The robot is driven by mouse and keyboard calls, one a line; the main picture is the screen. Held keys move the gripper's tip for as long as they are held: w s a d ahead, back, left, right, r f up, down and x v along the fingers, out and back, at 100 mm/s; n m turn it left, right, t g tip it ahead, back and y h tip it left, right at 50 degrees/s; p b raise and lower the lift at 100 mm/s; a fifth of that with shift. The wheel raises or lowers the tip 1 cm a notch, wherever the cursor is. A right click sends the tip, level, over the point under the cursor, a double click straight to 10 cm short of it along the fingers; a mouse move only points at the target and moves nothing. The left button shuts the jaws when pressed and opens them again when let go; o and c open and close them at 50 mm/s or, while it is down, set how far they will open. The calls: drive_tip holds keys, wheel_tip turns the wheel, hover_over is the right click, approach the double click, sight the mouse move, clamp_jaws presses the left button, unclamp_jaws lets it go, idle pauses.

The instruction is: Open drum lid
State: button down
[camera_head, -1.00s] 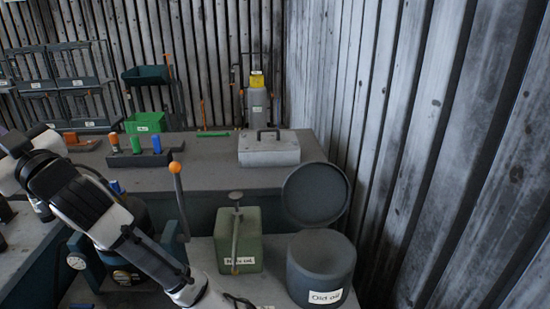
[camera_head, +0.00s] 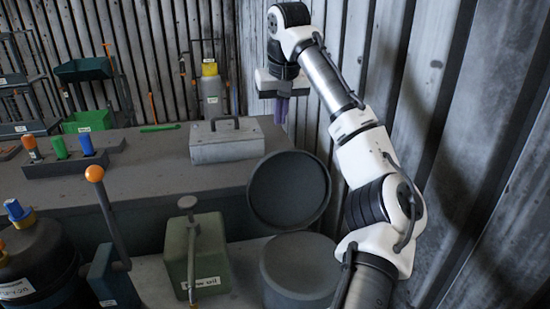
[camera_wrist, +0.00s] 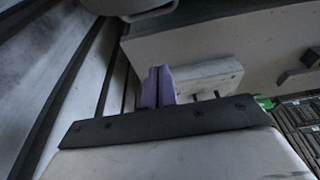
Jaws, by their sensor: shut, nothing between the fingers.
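The dark grey drum (camera_head: 297,265) stands at the lower middle of the head view, its lower part cut off by the frame. Its round lid (camera_head: 289,190) is raised and tilted back behind the drum. My gripper (camera_head: 281,118) is above and behind the lid, over the far right end of the bench. Its purple fingers point down and show together in the wrist view (camera_wrist: 158,86). They are shut with nothing between them, apart from the lid.
A grey metal box (camera_head: 227,141) with a handle lies on the bench (camera_head: 140,190), left of my gripper. A green oil can (camera_head: 197,255) stands left of the drum. The corrugated wall (camera_head: 470,150) rises close on the right.

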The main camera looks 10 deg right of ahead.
drive_tip(key=x, duration=1)
drive_tip(key=shift+s+p, duration=0.35)
drive_tip(key=shift+s, duration=1.7)
drive_tip(key=shift+f, duration=0.1)
